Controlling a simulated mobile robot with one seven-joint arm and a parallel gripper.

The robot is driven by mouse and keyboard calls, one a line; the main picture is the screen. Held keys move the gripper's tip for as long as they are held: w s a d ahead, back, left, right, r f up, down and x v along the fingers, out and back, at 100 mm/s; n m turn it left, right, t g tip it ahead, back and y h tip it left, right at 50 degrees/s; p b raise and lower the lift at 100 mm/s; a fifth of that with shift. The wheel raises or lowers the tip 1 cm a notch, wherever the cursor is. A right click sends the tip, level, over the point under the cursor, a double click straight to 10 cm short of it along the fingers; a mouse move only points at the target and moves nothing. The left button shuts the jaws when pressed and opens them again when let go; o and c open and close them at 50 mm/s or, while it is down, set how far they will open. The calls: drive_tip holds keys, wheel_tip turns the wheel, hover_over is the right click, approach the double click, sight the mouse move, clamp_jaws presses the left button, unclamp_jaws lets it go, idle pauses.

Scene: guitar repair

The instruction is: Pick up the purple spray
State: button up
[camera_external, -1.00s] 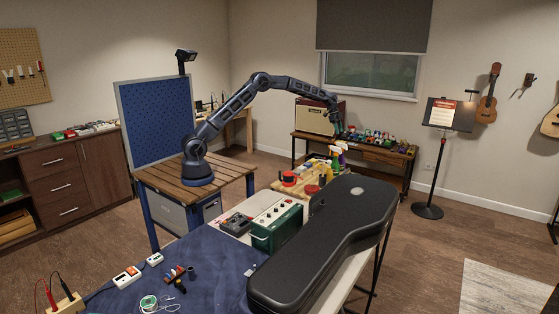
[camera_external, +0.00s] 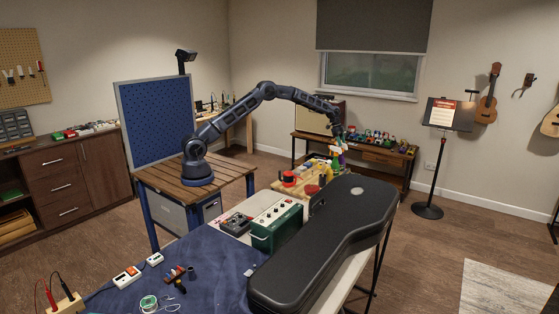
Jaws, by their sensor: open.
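A small group of spray bottles (camera_external: 337,158) stands at the far end of the workbench, beyond the guitar case. White, green and yellow parts show among them. The purple spray is too small and too covered by my gripper to pick out clearly. My gripper (camera_external: 339,139) is open and points down, right at the tops of the bottles. The picture is too small to show whether its fingers are around a bottle or touch one. Nothing is seen lifted.
A black guitar case (camera_external: 330,235) lies along the bench's right side. A green box with knobs (camera_external: 277,227) stands left of it. A wooden tray (camera_external: 288,190) with red items is just left of the bottles. A low shelf with small items (camera_external: 375,150) stands behind.

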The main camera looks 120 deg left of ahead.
drive_tip(key=shift+x, duration=1.45)
clamp_jaws()
drive_tip(key=shift+r, duration=0.1)
